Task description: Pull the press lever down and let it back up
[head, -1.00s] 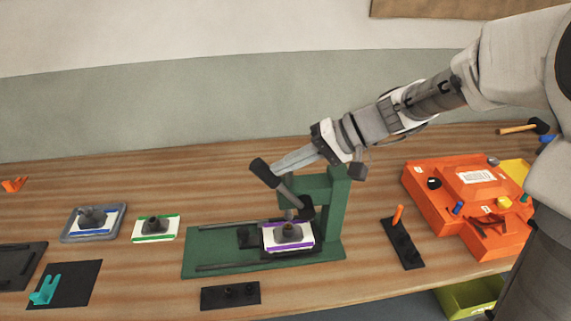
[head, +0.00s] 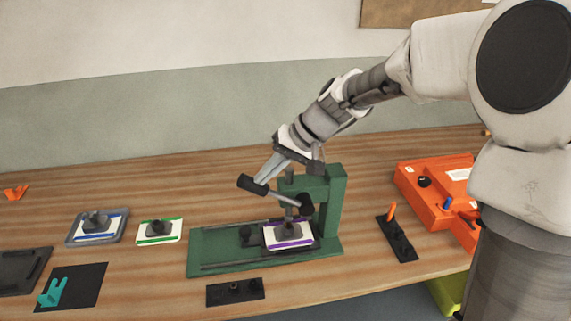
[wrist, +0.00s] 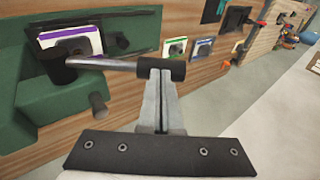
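The green press (head: 328,215) stands on the bench, with its grey lever (head: 284,196) ending in a black handle (head: 252,185) that points left. The lever slopes gently up from its pivot to the handle. My gripper (head: 264,178) is at the handle from above; its fingers look shut together, their tips against the handle. In the wrist view the fingers (wrist: 158,95) meet the black handle (wrist: 166,69) crosswise, and the lever rod (wrist: 108,63) runs left to the press. A purple-edged card with a dark mould (head: 289,232) lies under the press ram.
An orange machine (head: 425,190) is at right, partly hidden by my arm. A black holder with an orange peg (head: 396,235) stands between. A green-edged card (head: 159,231) and a grey tray (head: 72,239) lie left. A black plate (head: 236,292) lies in front.

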